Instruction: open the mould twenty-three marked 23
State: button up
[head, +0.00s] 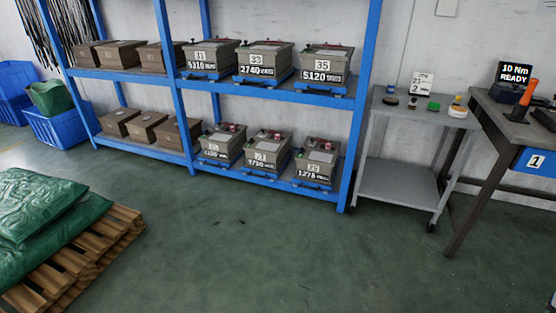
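On the lower shelf, three grey-brown moulds stand in a row on blue bases. The middle one (267,150) carries a small white plate that seems to read 23, with larger white digits on its front. It looks closed, with small red and dark parts on top. The left mould (222,145) and the right mould (316,160) flank it closely; their plates are too small to read surely. My gripper is not in view.
The blue shelf unit (368,60) holds moulds 31, 33 and 35 above, with brown boxes at left. A grey trolley (397,180) and a workbench (500,120) stand right. A pallet (70,268) with green sacks lies front left. The floor before the shelves is clear.

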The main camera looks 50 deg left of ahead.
aim_at(269, 156)
jog(key=u, duration=2.4)
jog(key=i+l, duration=0.2)
jog(key=i, duration=0.3)
jog(key=i+l, duration=0.15)
jog(key=i, duration=0.35)
jog(key=i+l, duration=0.2)
jog(key=i, duration=0.25)
jog(key=i+l, duration=0.2)
jog(key=i, duration=0.3)
jog(key=i+l, duration=0.2)
jog(key=i, duration=0.3)
